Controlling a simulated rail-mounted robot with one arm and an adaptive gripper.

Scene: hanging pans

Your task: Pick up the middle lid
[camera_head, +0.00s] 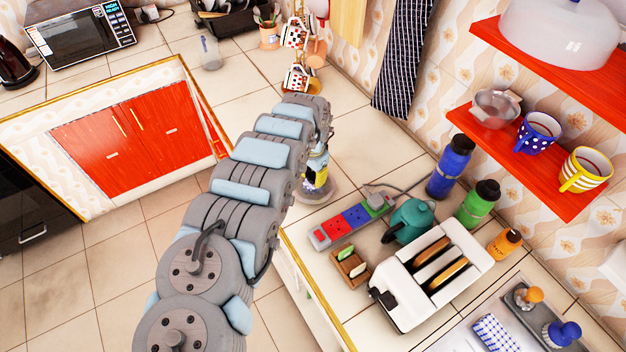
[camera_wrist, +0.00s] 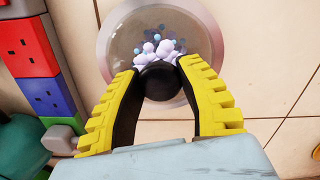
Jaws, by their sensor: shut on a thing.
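A round glass lid (camera_wrist: 118,40) with a pinkish rim, a pattern of pale flowers and blue dots and a black knob (camera_wrist: 160,84) is in the wrist view. My gripper (camera_wrist: 157,68) has its two yellow-and-black fingers closed on the knob from both sides. In the head view the lid (camera_head: 343,192) shows beside my arm at the counter's edge, partly hidden by the arm and my gripper (camera_head: 314,177). I cannot tell whether the lid touches the counter. I see no other glass lid clearly.
A red, blue and green power strip (camera_head: 352,220) lies close to the lid. A teal kettle (camera_head: 410,220), a white toaster (camera_head: 432,275), a blue bottle (camera_head: 450,167) and a green bottle (camera_head: 478,204) stand nearby. Patterned pans (camera_head: 298,78) hang at the back wall. Bare counter lies behind the lid.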

